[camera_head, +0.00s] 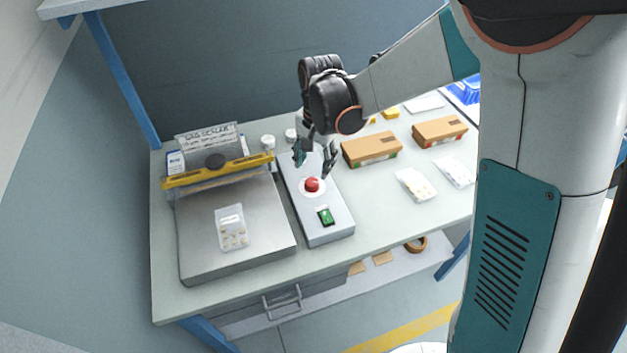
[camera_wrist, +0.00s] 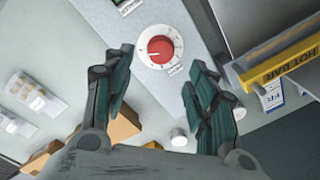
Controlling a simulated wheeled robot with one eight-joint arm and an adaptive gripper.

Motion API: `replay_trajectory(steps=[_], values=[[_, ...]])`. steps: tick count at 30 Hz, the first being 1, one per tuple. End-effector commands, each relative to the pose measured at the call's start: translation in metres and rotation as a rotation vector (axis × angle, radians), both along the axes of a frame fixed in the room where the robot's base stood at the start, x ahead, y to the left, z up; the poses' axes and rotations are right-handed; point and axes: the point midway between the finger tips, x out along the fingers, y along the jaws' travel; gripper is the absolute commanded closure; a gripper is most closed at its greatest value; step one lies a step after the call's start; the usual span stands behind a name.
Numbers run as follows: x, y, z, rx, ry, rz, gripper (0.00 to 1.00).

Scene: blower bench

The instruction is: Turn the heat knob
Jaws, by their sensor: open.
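The heat knob (camera_head: 312,184) is a red round knob on a white dial plate, on top of a long grey control box (camera_head: 330,228). In the wrist view the red knob (camera_wrist: 160,50) shows whole, with the dial marks around it. My gripper (camera_head: 315,160) is above the back part of the box, behind the knob in the head view. In the wrist view my gripper (camera_wrist: 160,90) is open, its two dark teal fingers apart on either side below the knob. The fingers do not touch the knob, and nothing is between them.
A bag sealer (camera_head: 235,235) with a yellow hot bar (camera_head: 218,170) stands left of the box. A green switch (camera_head: 326,216) is on the box front. Cardboard boxes (camera_head: 371,149) and clear packets (camera_head: 415,184) lie to the right. White jars (camera_head: 268,142) stand behind.

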Motion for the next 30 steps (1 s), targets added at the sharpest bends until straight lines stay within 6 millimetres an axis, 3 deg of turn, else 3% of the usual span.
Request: replay_trajectory(steps=[1,6,12,25,30], values=[[0.001,0.001,-0.014,0.0,0.0,0.001,0.48],[0.001,0.002,-0.045,0.0,0.0,0.001,0.48],[0.002,0.004,-0.068,0.0,0.0,0.001,0.48],[0.002,0.004,-0.075,0.0,0.0,0.002,0.48],[0.002,0.004,-0.074,0.0,0.0,0.002,0.86]])
